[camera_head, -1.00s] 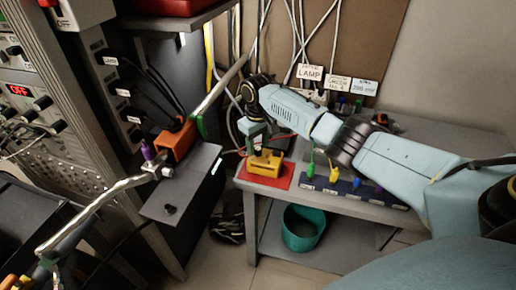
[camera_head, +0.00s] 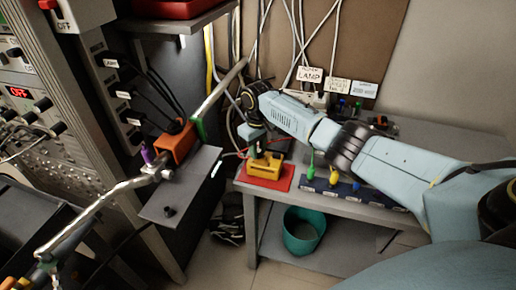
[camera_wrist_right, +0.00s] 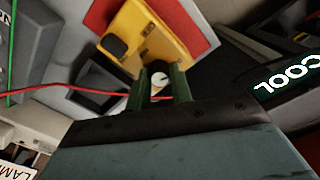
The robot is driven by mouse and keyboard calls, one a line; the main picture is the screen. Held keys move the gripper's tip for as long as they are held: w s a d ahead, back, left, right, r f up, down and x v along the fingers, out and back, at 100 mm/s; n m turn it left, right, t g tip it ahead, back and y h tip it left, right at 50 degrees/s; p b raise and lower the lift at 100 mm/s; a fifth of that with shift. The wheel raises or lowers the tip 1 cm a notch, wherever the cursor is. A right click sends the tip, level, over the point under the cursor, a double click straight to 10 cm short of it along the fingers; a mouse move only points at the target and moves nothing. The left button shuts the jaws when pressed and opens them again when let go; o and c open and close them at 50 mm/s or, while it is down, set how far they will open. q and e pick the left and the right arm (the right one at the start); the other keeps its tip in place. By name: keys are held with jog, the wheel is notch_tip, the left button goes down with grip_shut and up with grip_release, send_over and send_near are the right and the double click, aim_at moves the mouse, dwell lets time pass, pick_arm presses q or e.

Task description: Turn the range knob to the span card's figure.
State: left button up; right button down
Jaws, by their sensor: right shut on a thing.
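The yellow meter box (camera_head: 265,166) sits on a red mat at the left end of the bench; it also shows in the right wrist view (camera_wrist_right: 150,32). My right gripper (camera_head: 256,149) reaches down over the box. In the right wrist view its two dark green fingers (camera_wrist_right: 165,88) are shut on a small pale round knob (camera_wrist_right: 159,79) with a dark mark, at the edge of the box. The fingers hide much of the knob. The span card (camera_head: 363,90) is on the back wall; it appears to read 200 mV.
A red cable (camera_wrist_right: 80,92) passes near the fingers. An orange block (camera_head: 178,143) on a silver rail stands left of the bench. A teal bin (camera_head: 302,230) is below.

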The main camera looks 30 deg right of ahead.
jog(key=m+p, duration=0.1)
jog(key=p, duration=0.1)
jog(key=m+p, duration=0.2)
jog(key=shift+a+r+m, duration=0.1)
jog(key=shift+r+m, duration=0.1)
jog(key=shift+m, duration=0.1)
jog(key=shift+m+p, duration=0.8)
jog(key=shift+p, duration=0.1)
jog(key=m+p, duration=0.1)
jog(key=m, duration=0.1)
jog(key=shift+m, duration=0.4)
jog(key=m+p, duration=0.1)
jog(key=m, duration=0.3)
jog(key=shift+f+m+p, duration=0.1)
jog(key=shift+m+p, duration=0.2)
jog(key=shift+p, duration=0.05)
jog(key=m, duration=0.4)
jog(key=shift+m+p, duration=0.3)
jog(key=shift+m, duration=0.4)
jog(key=c, duration=1.2)
grip_release()
jog(key=shift+c, duration=0.2)
